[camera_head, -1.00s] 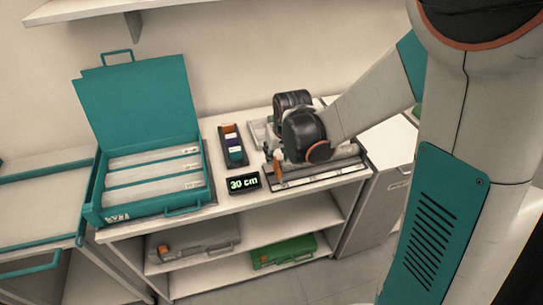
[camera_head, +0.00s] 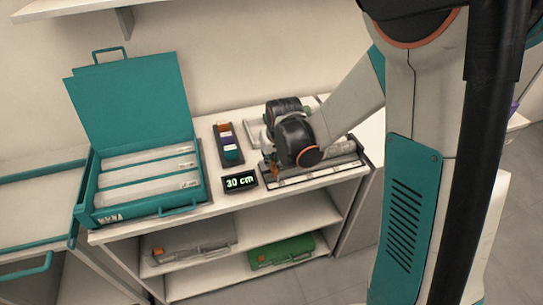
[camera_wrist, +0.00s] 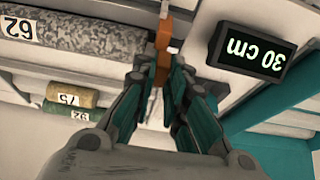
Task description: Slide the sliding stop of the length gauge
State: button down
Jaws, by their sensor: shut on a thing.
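The length gauge (camera_head: 318,175) is a long flat rail along the front of the bench top. Its orange sliding stop (camera_wrist: 162,60) shows in the wrist view between the fingertips. My gripper (camera_wrist: 168,72) is shut on the stop. In the head view my black wrist joints hide much of the gauge and the fingers. A small black display (camera_head: 239,182) left of the gauge reads 30 cm; it also shows in the wrist view (camera_wrist: 252,50). A speckled grey cylinder labelled 62 (camera_wrist: 85,40) lies along the gauge beside the stop.
An open teal case (camera_head: 150,207) with pale labelled trays stands left. A dark holder (camera_head: 228,143) with coloured pieces lies between case and gauge. Cylinders labelled 75 (camera_wrist: 73,97) and 92 (camera_wrist: 65,112) lie behind. Grey (camera_head: 190,243) and green (camera_head: 281,251) cases are on lower shelves.

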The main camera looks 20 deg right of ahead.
jog(key=shift+a, duration=0.1)
jog(key=shift+a, duration=1)
jog(key=c, duration=1.6)
grip_release()
jog(key=shift+a, duration=0.1)
jog(key=v, duration=1.2)
jog(key=shift+s, duration=0.15)
jog(key=s+d+r+t, duration=0.1)
jog(key=s+r, duration=0.2)
jog(key=s, duration=0.6)
jog(key=s+d+r+t, duration=0.1)
jog(key=s+r, duration=0.2)
jog(key=s, duration=0.6)
jog(key=shift+s+d+r+t, duration=0.15)
jog(key=shift+d+r+t, duration=0.05)
jog(key=shift+t, duration=0.2)
